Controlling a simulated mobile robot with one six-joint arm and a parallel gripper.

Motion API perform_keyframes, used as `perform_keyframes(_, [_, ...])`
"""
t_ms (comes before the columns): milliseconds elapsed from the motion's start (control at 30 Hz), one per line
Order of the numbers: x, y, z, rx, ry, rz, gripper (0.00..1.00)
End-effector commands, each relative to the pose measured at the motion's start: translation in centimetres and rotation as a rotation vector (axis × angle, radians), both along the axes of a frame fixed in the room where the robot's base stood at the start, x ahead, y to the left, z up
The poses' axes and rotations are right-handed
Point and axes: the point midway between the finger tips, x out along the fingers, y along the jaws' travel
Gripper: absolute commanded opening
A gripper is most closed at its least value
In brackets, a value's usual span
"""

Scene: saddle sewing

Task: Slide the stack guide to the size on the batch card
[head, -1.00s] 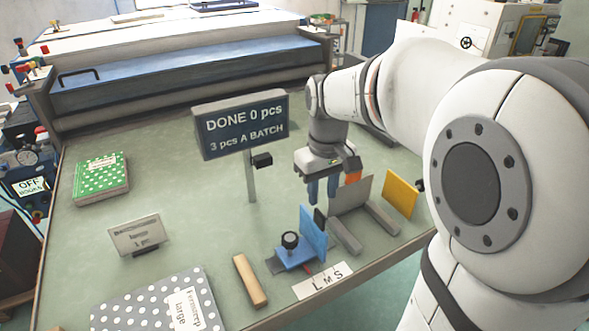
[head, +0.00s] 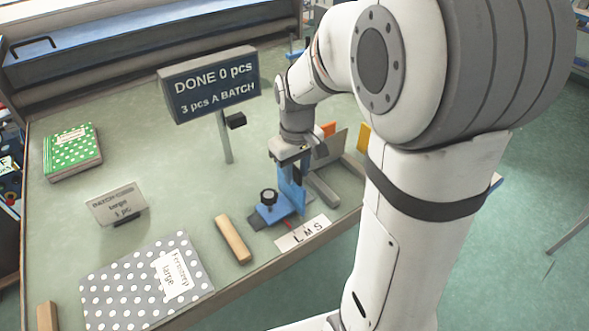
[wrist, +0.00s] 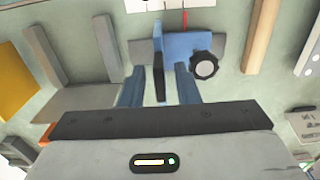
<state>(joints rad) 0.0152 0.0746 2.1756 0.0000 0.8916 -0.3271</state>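The stack guide (head: 270,212) is a blue block with a black knob and an upright blue plate (head: 291,196). It shows again in the wrist view (wrist: 184,45), with a black tab (wrist: 159,80). My gripper (wrist: 159,68) is open, its two blue fingers on either side of the tab with gaps showing. In the head view my gripper (head: 294,172) is low at the plate, fingertips partly hidden. The size label (head: 303,232) reads L M S. A red pointer (wrist: 185,19) reaches its edge; I cannot tell the exact letter. The batch card (head: 117,205) reads large, 1 pc.
A wooden bar (head: 233,240) lies left of the guide. A grey dotted fabric piece (head: 135,285) labelled large and a green dotted one (head: 73,150) lie further left. A sign (head: 212,85) stands behind. Grey rails (head: 323,188) and an upright plate stand to the right.

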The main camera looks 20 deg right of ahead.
Motion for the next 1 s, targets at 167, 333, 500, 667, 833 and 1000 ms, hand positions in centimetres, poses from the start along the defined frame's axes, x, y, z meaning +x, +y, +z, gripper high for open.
perform_keyframes(167, [0.00, 0.02, 0.02, 0.000, 0.000, 0.000, 0.14])
perform_keyframes(333, [0.00, 0.03, 0.03, 0.000, 0.000, 0.001, 0.00])
perform_keyframes(500, [0.00, 0.05, 0.03, 0.000, 0.000, 0.001, 0.00])
perform_keyframes(667, [0.05, -0.02, -0.10, 0.000, -0.001, 0.001, 0.00])
perform_keyframes(833, [0.10, -0.14, 0.04, -0.001, -0.001, 0.001, 0.00])
perform_keyframes(1000, [0.10, -0.14, 0.04, -0.001, -0.001, 0.002, 0.13])
